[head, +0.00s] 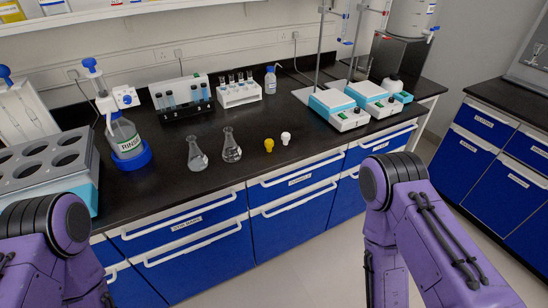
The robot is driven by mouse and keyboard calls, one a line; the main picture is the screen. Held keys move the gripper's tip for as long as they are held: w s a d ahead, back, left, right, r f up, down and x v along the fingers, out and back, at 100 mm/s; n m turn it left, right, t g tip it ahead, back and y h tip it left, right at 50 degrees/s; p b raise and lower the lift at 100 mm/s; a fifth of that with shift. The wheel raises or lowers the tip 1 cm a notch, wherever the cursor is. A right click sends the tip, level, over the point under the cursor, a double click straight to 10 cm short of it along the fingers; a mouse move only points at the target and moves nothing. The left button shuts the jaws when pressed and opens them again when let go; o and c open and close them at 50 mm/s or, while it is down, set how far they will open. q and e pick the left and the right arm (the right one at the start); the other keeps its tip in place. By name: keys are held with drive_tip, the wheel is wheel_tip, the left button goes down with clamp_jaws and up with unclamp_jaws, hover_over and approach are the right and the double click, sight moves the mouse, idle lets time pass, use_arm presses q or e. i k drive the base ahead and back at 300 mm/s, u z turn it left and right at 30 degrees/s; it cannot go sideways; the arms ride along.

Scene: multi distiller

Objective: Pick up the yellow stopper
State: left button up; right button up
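The small yellow stopper (269,145) stands on the black bench top near its front edge, in the middle of the head view. A white stopper (286,138) stands just to its right, apart from it. My two purple arms come in at the lower left and lower right corners. Neither gripper shows in this view, so I cannot see their fingers. Nothing covers the yellow stopper.
Two conical flasks (231,146) stand left of the stopper. Hotplate stirrers (341,111) are at right. Blue drawers (292,208) lie below the bench edge.

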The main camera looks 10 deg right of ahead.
sight(269, 143)
drive_tip(key=z, duration=0.05)
drive_tip(key=k, duration=0.2)
drive_tip(key=z, duration=1.35)
drive_tip(key=i, duration=0.95)
drive_tip(key=u, duration=1.6)
